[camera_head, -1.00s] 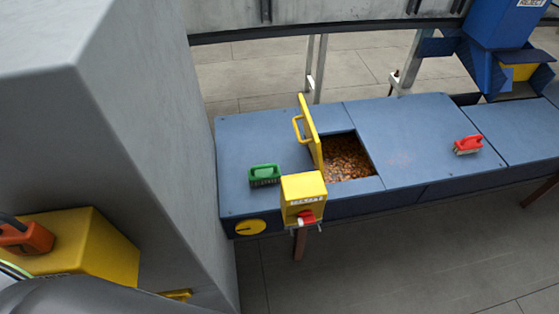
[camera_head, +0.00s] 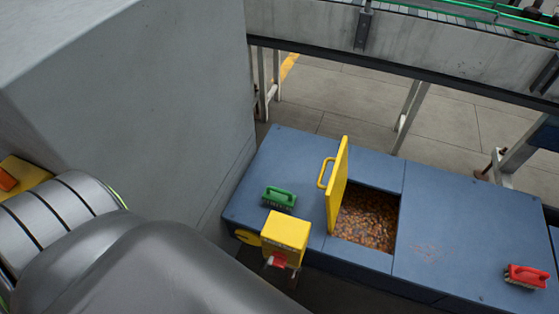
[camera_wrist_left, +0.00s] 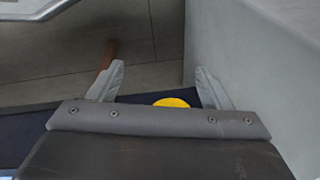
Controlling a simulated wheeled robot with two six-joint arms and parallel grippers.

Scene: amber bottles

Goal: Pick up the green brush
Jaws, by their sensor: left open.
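The green brush (camera_head: 279,197) lies on the left part of the blue bench top (camera_head: 290,158), behind a yellow box (camera_head: 285,236) and left of an open yellow lid (camera_head: 338,185). My left arm comes in from the lower left of the head view; its gripper does not show there. In the left wrist view my left gripper (camera_wrist_left: 160,86) is open and empty, its two fingers apart. A yellow round part (camera_wrist_left: 172,102) shows between them, and the brush is not in that view. My right gripper is in neither view.
A large grey block (camera_head: 130,100) stands left of the bench, and a grey wall (camera_wrist_left: 260,70) is close to the right finger. A hatch of brown bits (camera_head: 366,217) is open beside the lid. A red brush (camera_head: 526,276) lies far right.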

